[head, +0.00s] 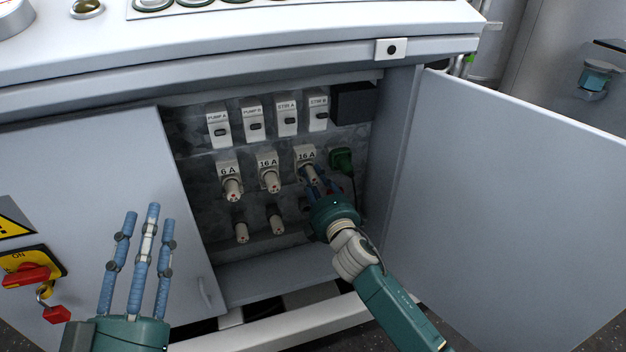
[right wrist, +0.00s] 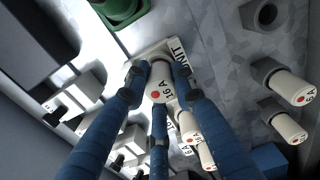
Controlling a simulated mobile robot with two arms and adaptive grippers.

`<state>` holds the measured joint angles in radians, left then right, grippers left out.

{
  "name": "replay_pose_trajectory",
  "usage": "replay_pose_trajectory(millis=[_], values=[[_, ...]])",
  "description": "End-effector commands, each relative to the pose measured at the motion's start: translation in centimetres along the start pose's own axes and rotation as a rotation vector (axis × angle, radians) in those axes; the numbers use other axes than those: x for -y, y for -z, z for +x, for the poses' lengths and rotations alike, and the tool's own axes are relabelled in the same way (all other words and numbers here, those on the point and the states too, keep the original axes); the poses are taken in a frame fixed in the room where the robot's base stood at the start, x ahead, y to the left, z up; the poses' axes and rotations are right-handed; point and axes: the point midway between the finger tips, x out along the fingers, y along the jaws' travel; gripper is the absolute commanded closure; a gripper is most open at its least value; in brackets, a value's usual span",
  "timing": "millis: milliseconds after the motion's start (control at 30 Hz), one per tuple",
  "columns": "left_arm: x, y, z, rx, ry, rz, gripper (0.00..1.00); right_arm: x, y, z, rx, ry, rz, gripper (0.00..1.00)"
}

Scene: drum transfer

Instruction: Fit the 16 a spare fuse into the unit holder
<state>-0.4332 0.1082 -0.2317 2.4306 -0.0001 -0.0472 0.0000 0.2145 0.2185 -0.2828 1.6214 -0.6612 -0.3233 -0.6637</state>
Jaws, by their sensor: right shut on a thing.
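A cream fuse (right wrist: 161,88) marked 16 A with a red dot lies between the three blue fingers of my right gripper (head: 313,180). The gripper is shut on it, and the fuse is in line with the holder. Its inner end is hidden, so I cannot tell how deep it sits. My left gripper (head: 150,215) is open and empty, in front of the cabinet's left panel.
Two fuses (head: 241,232) (head: 276,222) stand in the lower row; an empty dark socket (right wrist: 264,15) is beside them. Other fuses (head: 232,188) (head: 270,180) fill the neighbouring holders. A green plug (head: 343,160) is close right of my gripper. The open door (head: 510,210) bounds the right.

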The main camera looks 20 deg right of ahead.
Motion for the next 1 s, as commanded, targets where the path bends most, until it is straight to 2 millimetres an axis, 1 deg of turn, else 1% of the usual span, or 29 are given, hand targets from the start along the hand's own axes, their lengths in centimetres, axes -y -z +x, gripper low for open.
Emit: replay_pose_trajectory(millis=[300,333,367,400,433,767,867,967,1000], values=[[-0.1,0.1,-0.1,-0.011,0.0,-0.001,0.62,0.0,0.0,0.7,0.0,-0.001,0.001,1.0],[-0.1,0.2,-0.1,-0.012,-0.001,-0.002,0.62,0.0,0.0,0.7,-0.001,-0.001,0.001,0.71],[-0.1,0.2,-0.1,-0.012,-0.001,-0.002,0.62,-0.1,0.0,0.6,-0.001,-0.001,0.001,0.65],[-0.1,0.2,-0.1,-0.012,-0.001,-0.002,0.62,-0.1,0.0,0.6,-0.001,-0.001,0.001,0.57],[-0.1,0.1,-0.1,-0.012,-0.001,-0.002,0.62,-0.1,0.0,0.6,-0.001,-0.001,0.001,0.53],[0.0,0.2,-0.2,-0.012,0.0,-0.003,0.62,0.1,0.0,0.4,0.0,0.001,0.0,0.53],[0.0,0.2,-0.1,-0.012,0.0,-0.003,0.62,0.1,0.0,-0.6,-0.001,0.001,0.0,0.53],[0.0,0.2,-0.1,-0.013,0.0,-0.002,0.62,0.1,0.1,-2.3,-0.002,0.001,0.0,0.53],[0.0,0.2,-0.1,-0.013,0.0,-0.002,0.62,0.2,0.0,-3.2,-0.001,0.002,0.0,0.53]])
